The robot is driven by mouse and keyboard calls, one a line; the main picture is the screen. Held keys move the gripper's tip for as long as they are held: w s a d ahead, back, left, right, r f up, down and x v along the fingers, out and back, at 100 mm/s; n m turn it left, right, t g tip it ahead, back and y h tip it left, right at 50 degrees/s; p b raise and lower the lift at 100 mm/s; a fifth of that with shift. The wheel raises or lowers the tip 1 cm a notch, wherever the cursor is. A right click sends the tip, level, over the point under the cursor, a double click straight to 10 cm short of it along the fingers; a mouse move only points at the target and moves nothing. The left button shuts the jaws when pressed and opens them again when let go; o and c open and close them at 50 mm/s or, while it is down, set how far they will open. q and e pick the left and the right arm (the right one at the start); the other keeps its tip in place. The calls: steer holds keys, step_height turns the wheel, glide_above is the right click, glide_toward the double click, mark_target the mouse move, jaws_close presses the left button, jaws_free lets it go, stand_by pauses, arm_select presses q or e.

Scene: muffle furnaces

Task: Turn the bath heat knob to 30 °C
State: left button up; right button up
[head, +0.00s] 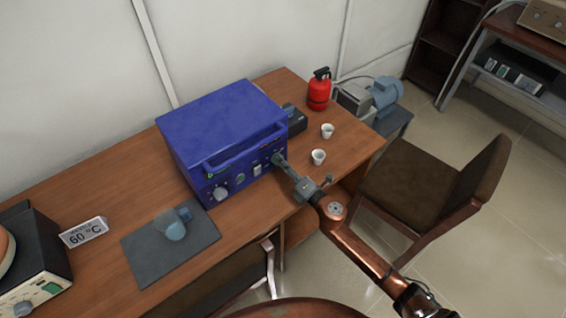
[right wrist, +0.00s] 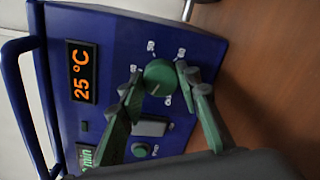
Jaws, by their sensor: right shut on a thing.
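The blue bath unit (head: 220,125) stands on the wooden desk, with a handle across its front. In the right wrist view its front panel appears turned on its side. The orange display (right wrist: 82,72) reads 25 °C. The round green heat knob (right wrist: 157,75) has numbers around it, too small to read surely. My right gripper (head: 278,160) reaches the right end of the panel. In the right wrist view its two fingers (right wrist: 159,71) are shut on the knob, one on each side. The knob is hidden in the head view. My left gripper is not in view.
Two white cups (head: 318,157) and a red canister (head: 319,90) stand right of the unit. A sign (head: 84,232) reads 60 °C. A chair (head: 410,180) stands at right.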

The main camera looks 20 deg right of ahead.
steer(key=shift+d+m, duration=0.1)
steer(key=shift+m, duration=0.9)
steer(key=o, duration=1.2)
steer(key=shift+c, duration=0.2)
